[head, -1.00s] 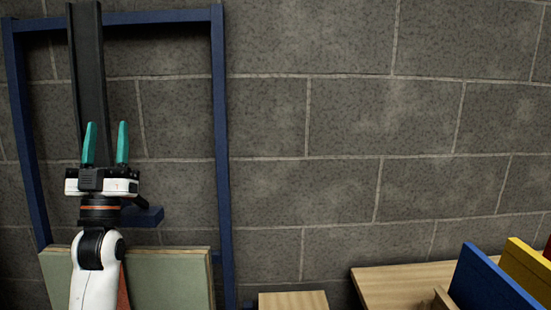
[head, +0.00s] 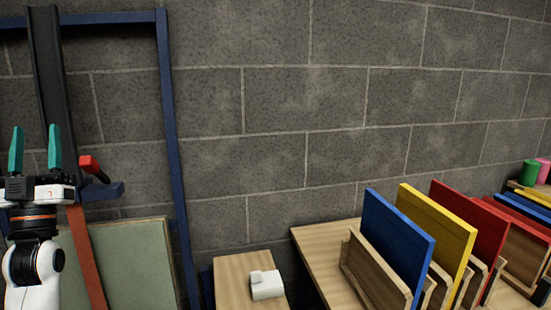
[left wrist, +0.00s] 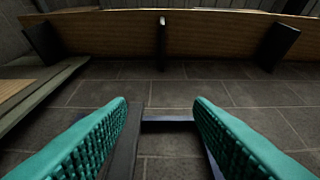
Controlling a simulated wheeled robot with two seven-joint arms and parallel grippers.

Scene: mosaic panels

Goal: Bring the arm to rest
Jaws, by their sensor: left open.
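My left gripper (head: 35,150) is at the far left of the head view, with its teal fingers pointing up, apart and empty. It is in front of a blue metal frame (head: 167,120) and a dark upright rail (head: 48,80). In the left wrist view its two teal fingers (left wrist: 160,125) are spread, with nothing between them. Beyond them are grey floor tiles and a long wooden board. My right gripper is not in view.
Blue (head: 395,240), yellow (head: 438,235) and red (head: 470,225) panels stand in wooden racks on a table (head: 320,250) at right. A small wooden stand (head: 235,275) bears a white object (head: 267,285). Green boards (head: 135,260) lean below the frame. A grey block wall is behind.

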